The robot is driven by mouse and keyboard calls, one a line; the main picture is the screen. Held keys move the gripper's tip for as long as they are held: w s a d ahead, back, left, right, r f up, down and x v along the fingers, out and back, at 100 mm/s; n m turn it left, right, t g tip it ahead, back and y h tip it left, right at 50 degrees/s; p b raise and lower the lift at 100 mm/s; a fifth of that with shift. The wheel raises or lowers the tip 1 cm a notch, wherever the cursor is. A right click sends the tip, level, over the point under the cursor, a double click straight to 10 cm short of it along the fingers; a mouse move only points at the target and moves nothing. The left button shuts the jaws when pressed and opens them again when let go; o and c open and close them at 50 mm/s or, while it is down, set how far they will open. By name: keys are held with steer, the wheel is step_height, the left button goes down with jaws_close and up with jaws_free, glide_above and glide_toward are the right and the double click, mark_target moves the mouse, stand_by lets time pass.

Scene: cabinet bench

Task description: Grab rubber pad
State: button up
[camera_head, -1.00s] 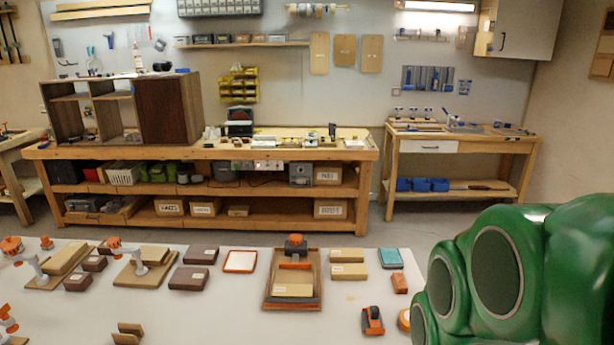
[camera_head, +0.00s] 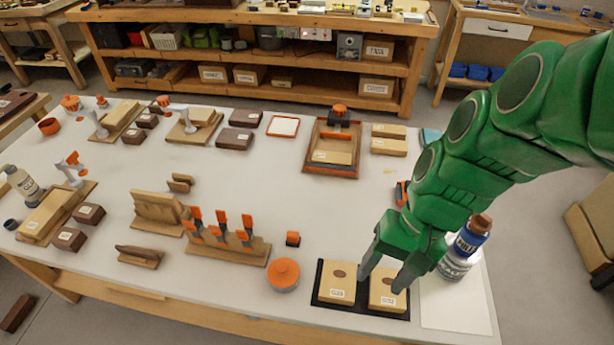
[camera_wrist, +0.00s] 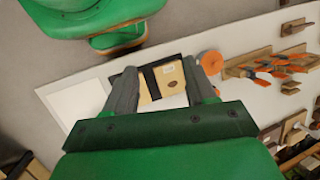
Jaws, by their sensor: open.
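A flat black mat (camera_head: 362,298), which looks like the rubber pad, lies near the table's front edge. Two pale wooden blocks with labels rest on it: a left block (camera_head: 338,283) and a right block (camera_head: 386,294). My gripper (camera_head: 382,281) is open, pointing down over the right part of the mat, with its fingers around or just above the right block. In the wrist view my gripper (camera_wrist: 160,82) has its fingers apart, with the black mat (camera_wrist: 152,82) and blocks showing between them. Contact cannot be told.
An orange-lidded round container (camera_head: 283,274) stands left of the mat. A bottle with a blue label (camera_head: 466,243) stands close behind my gripper at right. A clamp stand (camera_head: 228,245) is further left.

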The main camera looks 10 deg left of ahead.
steer(key=w+a+f+m+g+y, duration=0.1)
steer(key=w+a+f+m+y, duration=0.25)
steer(key=w+a, duration=0.4)
steer(key=m+t+y, duration=0.2)
steer(key=m+y, duration=0.4)
steer(key=m, duration=0.2)
glide_above(295, 234)
steer(key=s+d, duration=0.3)
steer(key=d, duration=0.1)
step_height(295, 234, down, 10)
steer(key=w+f+m, duration=0.1)
steer(key=f+m, duration=0.1)
steer(key=w+f+m+t, duration=0.1)
steer(key=f, duration=0.2)
steer(key=w+f+m+t, duration=0.1)
steer(key=f+m, duration=0.1)
steer(key=f, duration=0.1)
steer(key=shift+d+m+y, duration=0.25)
steer(key=shift+m, duration=0.1)
steer(key=shift+x, duration=3.85)
jaws_close()
steer(key=shift+r, duration=0.15)
